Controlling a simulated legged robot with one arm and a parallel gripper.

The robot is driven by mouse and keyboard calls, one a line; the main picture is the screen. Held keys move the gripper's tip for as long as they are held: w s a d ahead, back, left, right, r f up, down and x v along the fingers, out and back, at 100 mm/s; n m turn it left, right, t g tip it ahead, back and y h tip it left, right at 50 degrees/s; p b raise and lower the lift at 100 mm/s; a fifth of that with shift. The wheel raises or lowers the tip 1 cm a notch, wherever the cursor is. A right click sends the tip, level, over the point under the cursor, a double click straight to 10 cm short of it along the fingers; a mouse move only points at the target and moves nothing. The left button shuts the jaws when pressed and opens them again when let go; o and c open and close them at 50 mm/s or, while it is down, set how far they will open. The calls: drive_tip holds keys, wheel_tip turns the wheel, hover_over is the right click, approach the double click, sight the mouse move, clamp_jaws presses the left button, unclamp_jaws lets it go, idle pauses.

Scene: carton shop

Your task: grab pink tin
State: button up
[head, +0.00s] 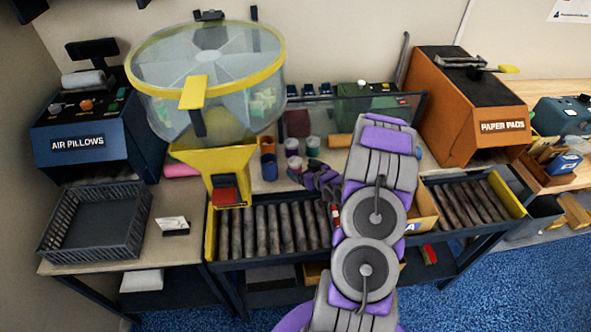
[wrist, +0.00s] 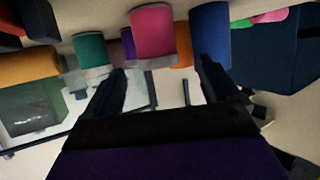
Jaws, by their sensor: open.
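The pink tin (wrist: 153,32) stands nearly centred in the wrist view, with a pale band at its lower end. My gripper (wrist: 162,70) is open and empty, its two dark fingers pointing toward the tin. The tin shows beyond and between the fingertips, and none of it looks gripped. In the head view my gripper (head: 299,172) is low beside the cluster of tins, partly hidden by my arm. A pale-lidded tin there (head: 295,162), close to the fingers, seems to be the pink one.
A blue tin (wrist: 209,36) stands close right of the pink one, a teal tin (wrist: 90,50) to its left, and an orange tin (wrist: 183,45) between pink and blue. A yellow-framed hopper (head: 220,170) stands left of the tins. Rollers (head: 270,230) run in front.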

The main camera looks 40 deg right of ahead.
sight(299, 165)
drive_tip(key=shift+w+a+f, duration=0.1)
drive_tip(key=shift+w+a, duration=0.05)
drive_tip(key=shift+w, duration=0.3)
drive_tip(key=x, duration=0.1)
drive_tip(key=b+x, duration=0.1)
drive_tip(key=x, duration=0.1)
drive_tip(key=d+x, duration=0.1)
drive_tip(key=x, duration=0.1)
drive_tip(key=shift+w+f+b, duration=0.1)
drive_tip(key=shift+b, duration=0.3)
drive_tip(key=shift+a, duration=0.1)
drive_tip(key=shift+c, duration=0.7)
drive_tip(key=c, duration=1)
